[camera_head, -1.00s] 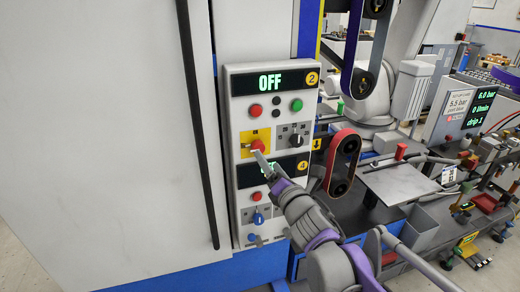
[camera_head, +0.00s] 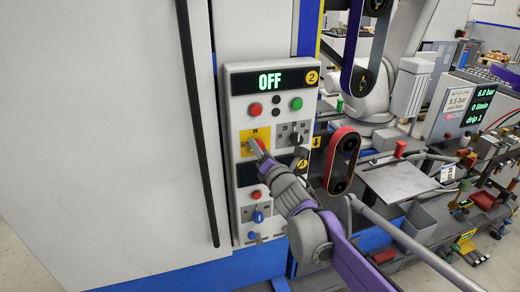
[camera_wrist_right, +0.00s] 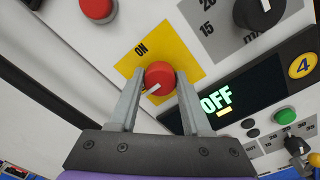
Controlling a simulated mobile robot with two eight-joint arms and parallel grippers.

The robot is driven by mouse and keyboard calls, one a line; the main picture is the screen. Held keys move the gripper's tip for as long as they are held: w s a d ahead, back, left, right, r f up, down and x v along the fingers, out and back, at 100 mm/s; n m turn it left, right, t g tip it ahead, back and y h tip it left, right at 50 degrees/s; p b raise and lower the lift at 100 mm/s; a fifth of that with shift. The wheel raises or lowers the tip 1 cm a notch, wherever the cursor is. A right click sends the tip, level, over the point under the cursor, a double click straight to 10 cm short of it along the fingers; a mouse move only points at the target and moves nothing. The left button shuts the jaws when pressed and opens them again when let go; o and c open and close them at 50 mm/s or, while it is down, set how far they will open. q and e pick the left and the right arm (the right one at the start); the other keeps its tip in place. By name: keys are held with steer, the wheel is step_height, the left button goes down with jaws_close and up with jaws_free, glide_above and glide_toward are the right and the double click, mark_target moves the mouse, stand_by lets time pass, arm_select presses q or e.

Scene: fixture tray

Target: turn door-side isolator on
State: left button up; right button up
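The isolator is a red knob (camera_wrist_right: 159,75) on a yellow plate (camera_wrist_right: 187,50) marked ON, in the upper section of the grey control panel (camera_head: 226,110) beside the cabinet door. The display (camera_head: 270,80) above it, badge 2, reads OFF. In the right wrist view the knob's white mark points lower left, away from ON. My right gripper (camera_wrist_right: 160,85) has one finger on each side of the knob, flush against it. In the head view my right gripper (camera_head: 254,146) partly covers the knob and plate. My left gripper is out of view.
A black-knobbed selector (camera_head: 296,139) sits right of the plate. Below, a second display (camera_wrist_right: 235,93) with badge 4 reads OFF. A red belt loop (camera_head: 346,142) stands right. The white door (camera_head: 100,130) has a long black handle (camera_head: 197,120).

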jaws_close()
steer(key=shift+m, duration=0.4)
steer(key=m, duration=1.7)
steer(key=shift+h, duration=0.3)
steer(key=shift+m, duration=0.4)
